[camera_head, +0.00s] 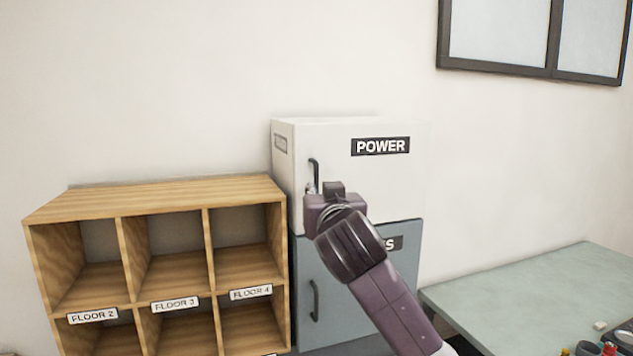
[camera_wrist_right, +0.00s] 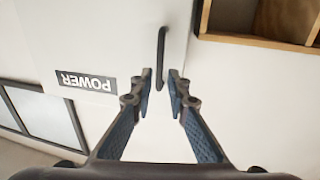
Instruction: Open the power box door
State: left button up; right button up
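The white power box (camera_head: 400,188) sits on top of a grey-blue box, and its door is shut. Its POWER label also shows upside down in the right wrist view (camera_wrist_right: 87,82). A dark vertical handle (camera_head: 314,176) is on the door's left side. My right gripper (camera_head: 312,189) is in front of the handle and partly covers the door. In the right wrist view its fingers (camera_wrist_right: 161,76) are apart, with the lower part of the handle (camera_wrist_right: 161,50) showing between the tips. Contact cannot be told. My left gripper is not in view.
A wooden pigeonhole shelf (camera_head: 180,195) stands left of the boxes. The grey-blue lower box (camera_head: 335,262) has its own handle. A green table (camera_head: 540,290) with small items is at the right. A dark-framed window or board (camera_head: 500,70) hangs above.

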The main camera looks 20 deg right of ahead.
aim_at(317, 183)
jog(key=w, duration=0.2)
jog(key=w+p, duration=0.1)
jog(key=w, duration=0.1)
jog(key=w+d+p, duration=0.1)
jog(key=w, duration=0.1)
jog(key=shift+w+d+p, duration=0.1)
jog(key=shift+w+p, duration=0.25)
jog(key=shift+w, duration=0.1)
jog(key=shift+f, duration=0.1)
grip_shut()
